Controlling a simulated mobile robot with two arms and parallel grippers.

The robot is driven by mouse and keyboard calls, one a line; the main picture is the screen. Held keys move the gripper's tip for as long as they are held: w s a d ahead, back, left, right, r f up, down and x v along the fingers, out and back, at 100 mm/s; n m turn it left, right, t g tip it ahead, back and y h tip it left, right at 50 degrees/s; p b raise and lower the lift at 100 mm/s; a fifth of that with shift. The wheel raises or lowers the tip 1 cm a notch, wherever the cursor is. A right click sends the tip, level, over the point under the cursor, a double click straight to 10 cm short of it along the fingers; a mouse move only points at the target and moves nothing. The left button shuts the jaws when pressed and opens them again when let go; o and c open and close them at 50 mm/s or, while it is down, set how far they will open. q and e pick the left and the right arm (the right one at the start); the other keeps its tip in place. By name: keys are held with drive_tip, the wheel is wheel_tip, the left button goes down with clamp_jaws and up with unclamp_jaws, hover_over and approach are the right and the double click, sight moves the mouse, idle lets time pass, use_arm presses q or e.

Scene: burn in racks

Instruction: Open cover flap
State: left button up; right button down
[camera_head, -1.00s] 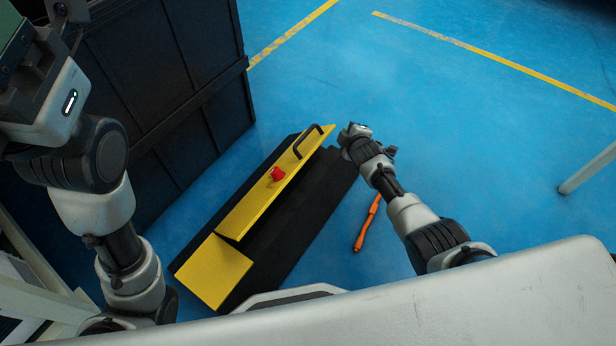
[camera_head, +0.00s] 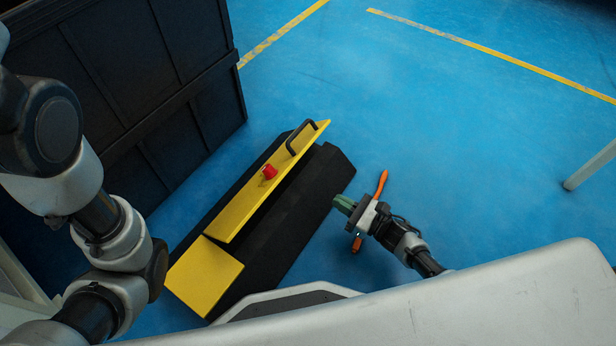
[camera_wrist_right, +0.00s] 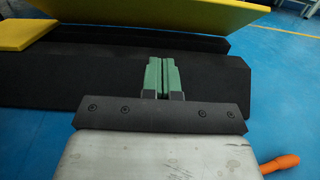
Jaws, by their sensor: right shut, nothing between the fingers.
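The cover flap (camera_head: 244,201) is a long yellow panel with a black handle (camera_head: 301,138) near its far end and a red knob (camera_head: 269,172) on its face. It stands tilted up along a black base (camera_head: 303,214) on the floor. A second yellow panel (camera_head: 204,276) lies flat at the near end. My right gripper (camera_head: 343,204) has green fingers and is at the base's right edge, apart from the flap. In the right wrist view the fingers (camera_wrist_right: 161,78) are closed together and empty in front of the black base, with the yellow flap (camera_wrist_right: 180,18) beyond. My left gripper is out of view.
A large black crate (camera_head: 120,80) stands at the left. A pale post (camera_head: 590,166) is at the far right. Floor beyond the base is clear.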

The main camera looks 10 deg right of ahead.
sight(291, 167)
drive_tip(key=b+x, duration=0.4)
drive_tip(key=x, duration=0.5)
drive_tip(key=shift+f, duration=0.15)
drive_tip(key=shift+w+a+r, duration=0.45)
drive_tip(key=shift+w+r, duration=0.05)
drive_tip(key=shift+r, duration=0.1)
drive_tip(key=shift+w+a+r, duration=0.45)
drive_tip(key=shift+r, duration=0.2)
drive_tip(key=shift+w+a+r+b, duration=0.25)
drive_tip(key=shift+r+b, duration=0.1)
drive_tip(key=shift+r, duration=0.15)
